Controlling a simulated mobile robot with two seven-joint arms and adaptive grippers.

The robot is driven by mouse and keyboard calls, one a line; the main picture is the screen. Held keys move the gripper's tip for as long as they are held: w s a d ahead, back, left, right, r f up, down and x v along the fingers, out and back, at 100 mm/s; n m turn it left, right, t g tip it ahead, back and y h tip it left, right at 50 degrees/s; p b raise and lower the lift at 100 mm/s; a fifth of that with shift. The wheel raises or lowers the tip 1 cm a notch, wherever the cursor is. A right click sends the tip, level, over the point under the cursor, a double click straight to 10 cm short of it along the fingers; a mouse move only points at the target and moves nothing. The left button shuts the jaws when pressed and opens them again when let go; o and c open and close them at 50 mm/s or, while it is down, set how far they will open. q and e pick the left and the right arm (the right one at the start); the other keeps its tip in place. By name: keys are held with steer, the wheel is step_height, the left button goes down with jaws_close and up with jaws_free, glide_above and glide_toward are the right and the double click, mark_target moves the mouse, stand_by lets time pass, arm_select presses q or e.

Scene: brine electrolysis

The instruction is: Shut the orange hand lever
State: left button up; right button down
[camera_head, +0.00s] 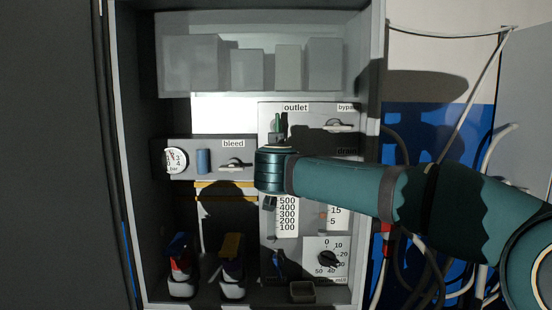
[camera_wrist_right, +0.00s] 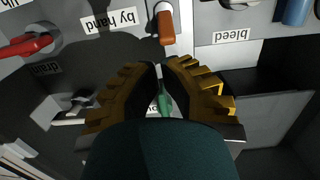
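The orange hand lever (camera_wrist_right: 166,25) shows at the top middle of the right wrist view, beside the "by hand" label. It hangs from a round pivot on the grey panel. My right gripper (camera_wrist_right: 161,66) is just below it in that view, apart from it, with a narrow gap between its fingertips. A green handle (camera_wrist_right: 165,101) shows in the gap between the fingers; whether they touch it I cannot tell. In the head view my right wrist covers the panel below the green outlet handle (camera_head: 278,122), and I cannot make out the orange lever. My left gripper is not in view.
A red handle (camera_wrist_right: 25,45) is at the left of the right wrist view. A bleed valve (camera_head: 235,165), a blue cylinder (camera_head: 203,161) and a pressure gauge (camera_head: 176,161) stand left of my wrist. Bottles (camera_head: 181,265) stand low in the cabinet; its right wall (camera_head: 372,60) is close to my arm.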

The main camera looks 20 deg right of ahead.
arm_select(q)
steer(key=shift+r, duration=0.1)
arm_select(e)
steer(key=x, duration=0.3)
steer(key=shift+w+d, duration=0.1)
steer(key=shift+w, duration=0.15)
